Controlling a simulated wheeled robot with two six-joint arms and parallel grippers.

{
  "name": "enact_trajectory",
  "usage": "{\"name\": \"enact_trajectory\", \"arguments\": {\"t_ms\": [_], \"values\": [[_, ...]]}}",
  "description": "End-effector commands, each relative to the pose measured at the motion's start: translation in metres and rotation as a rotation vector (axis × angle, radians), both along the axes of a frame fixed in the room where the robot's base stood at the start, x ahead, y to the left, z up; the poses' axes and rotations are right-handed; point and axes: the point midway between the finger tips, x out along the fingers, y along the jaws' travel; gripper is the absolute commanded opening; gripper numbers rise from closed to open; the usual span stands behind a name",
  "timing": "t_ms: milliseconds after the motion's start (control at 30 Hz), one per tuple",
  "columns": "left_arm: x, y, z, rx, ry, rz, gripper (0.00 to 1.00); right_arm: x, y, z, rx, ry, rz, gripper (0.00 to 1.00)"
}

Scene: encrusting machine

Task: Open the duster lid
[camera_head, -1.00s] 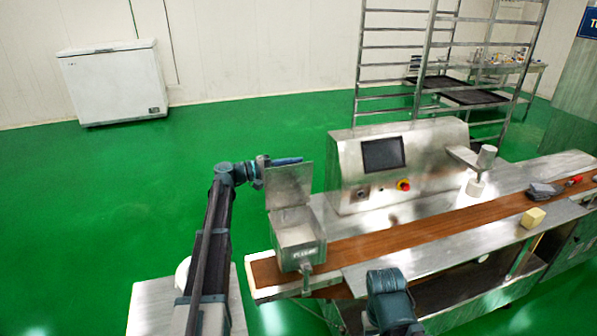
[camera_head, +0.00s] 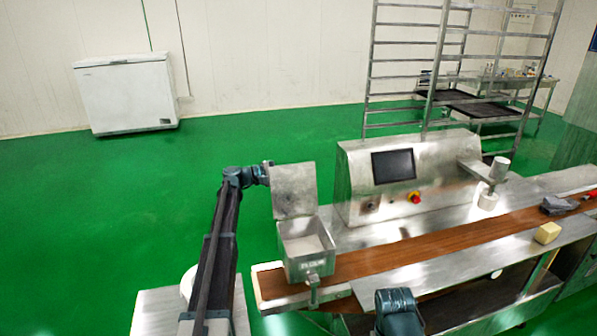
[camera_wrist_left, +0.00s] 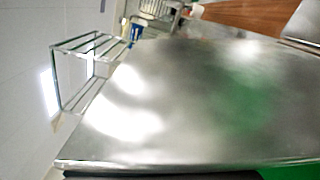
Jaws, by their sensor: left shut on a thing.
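The duster (camera_head: 306,262) is a small metal box on the left end of the conveyor, with pale powder (camera_head: 303,246) inside. Its square metal lid (camera_head: 293,190) stands raised, about upright, at the box's back edge, so the top is open. My left gripper (camera_head: 267,172) is at the lid's upper left edge, shut on the lid; its fingertips are mostly hidden behind it. In the left wrist view the shiny lid (camera_wrist_left: 200,100) fills most of the picture. My right gripper is out of view; only part of my right arm shows at the bottom.
The machine housing (camera_head: 400,175) with a screen and red button stands right of the duster. The brown belt (camera_head: 420,248) runs right, with a yellow block (camera_head: 547,233) beside it. A rack (camera_head: 440,70) and a white freezer (camera_head: 127,95) stand behind. The green floor at left is clear.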

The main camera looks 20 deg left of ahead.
Motion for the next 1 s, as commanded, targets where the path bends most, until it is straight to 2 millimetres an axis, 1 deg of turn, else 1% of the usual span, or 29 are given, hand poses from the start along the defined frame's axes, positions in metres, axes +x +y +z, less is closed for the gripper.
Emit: {"name": "enact_trajectory", "arguments": {"t_ms": [300,333,467,500,733,833,933,1000], "values": [[0.000,0.001,-0.001,0.003,0.001,0.001,0.00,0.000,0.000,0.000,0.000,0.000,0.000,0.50],[0.000,0.001,-0.001,0.003,0.001,0.001,0.19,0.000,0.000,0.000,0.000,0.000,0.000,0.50],[0.000,0.001,-0.001,0.003,0.001,0.001,0.42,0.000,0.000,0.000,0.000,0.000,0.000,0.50],[0.000,0.001,-0.001,0.003,0.001,0.001,0.45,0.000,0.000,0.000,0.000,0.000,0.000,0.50],[0.000,0.000,-0.001,0.002,0.000,0.000,0.45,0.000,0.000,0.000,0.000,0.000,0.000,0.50],[-0.002,0.004,-0.001,0.002,0.000,0.001,0.45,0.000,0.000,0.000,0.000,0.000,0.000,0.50],[-0.008,0.013,0.000,0.002,0.000,0.001,0.45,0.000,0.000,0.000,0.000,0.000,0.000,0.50],[-0.016,0.024,-0.001,0.002,0.000,0.004,0.45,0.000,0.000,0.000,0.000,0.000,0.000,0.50]]}}
